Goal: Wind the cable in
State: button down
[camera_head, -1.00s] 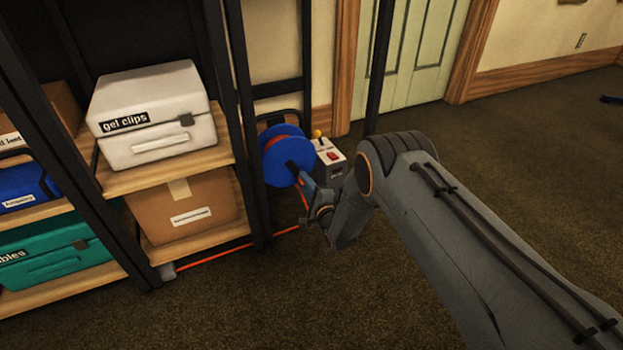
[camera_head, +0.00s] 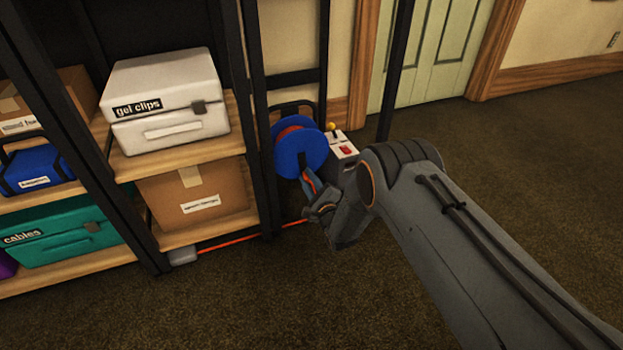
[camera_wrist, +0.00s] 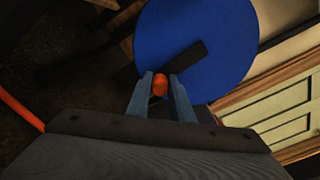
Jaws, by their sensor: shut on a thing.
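The cable reel (camera_head: 310,143) is a blue spool with orange-red cable wound at its core, standing low beside the shelf rack. A dark crank arm (camera_wrist: 182,58) crosses its blue face in the wrist view. My gripper (camera_wrist: 160,88) is shut on the orange crank handle (camera_wrist: 160,84), in front of the blue disc. In the head view my gripper (camera_head: 311,182) is just below the reel. The orange cable (camera_head: 230,243) lies along the floor under the rack and also shows in the wrist view (camera_wrist: 20,110). A small grey block (camera_head: 183,255) sits at its left end.
A grey-white box (camera_head: 344,148) with a red switch and yellow knob stands right of the reel, partly hidden by my arm. The rack (camera_head: 190,236) on the left holds a white case, a cardboard box and a teal case. Open carpet lies to the right.

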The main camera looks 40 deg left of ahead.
jog(key=shift+a+r, duration=0.1)
jog(key=shift+r, duration=0.05)
jog(key=c, duration=1.8)
grip_release()
jog(key=shift+c, duration=0.2)
jog(key=p+v, duration=0.4)
jog(key=v, duration=0.3)
jog(key=shift+s+d, duration=0.25)
jog(key=shift+d, duration=0.05)
